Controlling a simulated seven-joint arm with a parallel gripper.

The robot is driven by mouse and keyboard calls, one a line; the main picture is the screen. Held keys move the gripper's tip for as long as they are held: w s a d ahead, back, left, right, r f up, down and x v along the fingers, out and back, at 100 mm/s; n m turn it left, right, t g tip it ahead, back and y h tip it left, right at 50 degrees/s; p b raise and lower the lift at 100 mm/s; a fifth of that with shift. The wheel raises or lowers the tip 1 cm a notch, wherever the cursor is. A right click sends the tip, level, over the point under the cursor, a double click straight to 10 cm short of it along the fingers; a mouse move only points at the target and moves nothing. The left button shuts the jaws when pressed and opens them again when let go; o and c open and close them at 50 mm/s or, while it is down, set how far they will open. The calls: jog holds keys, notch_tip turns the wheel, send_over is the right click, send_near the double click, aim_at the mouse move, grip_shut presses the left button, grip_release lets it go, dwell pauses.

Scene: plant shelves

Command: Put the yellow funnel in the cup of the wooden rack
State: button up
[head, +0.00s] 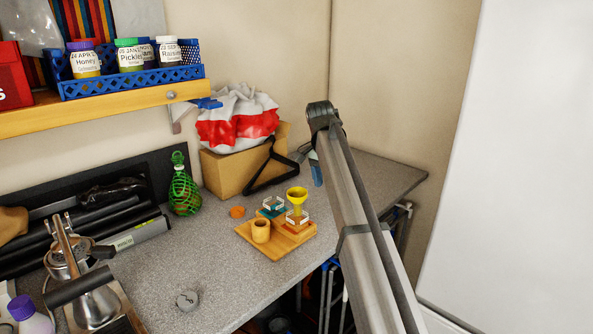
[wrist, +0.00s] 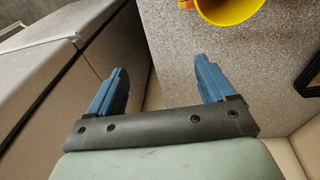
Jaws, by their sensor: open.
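The yellow funnel (head: 297,194) sits wide end up on the back right part of the wooden rack (head: 268,250), above a small white-labelled piece, in the head view. Part of its yellow rim (wrist: 228,12) shows at the top edge of the wrist view. The wooden cup (head: 261,232) stands at the front left of the rack; nothing sticks out of it. My gripper (head: 316,168) is behind and to the right of the funnel, partly hidden by my arm. In the wrist view its blue fingers (wrist: 160,64) are wide apart with nothing between them.
A cardboard box (head: 226,172) with a white and red bag stands behind the rack, a black frame leaning by it. A green bottle (head: 184,190) and an orange cap (head: 237,212) are to the left.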

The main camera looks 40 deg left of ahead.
notch_tip(320, 180, up, 4)
jog(key=g+y, duration=0.1)
send_over(297, 192)
jog(key=shift+s+f, duration=0.15)
jog(key=shift+s, duration=0.05)
jog(key=shift+w+f, duration=0.2)
jog(key=shift+f, duration=3.3)
jog(key=shift+c, duration=0.4)
jog(key=c, duration=1)
jog(key=shift+c, duration=0.2)
jog(key=shift+r, duration=0.15)
notch_tip(297, 192, up, 10)
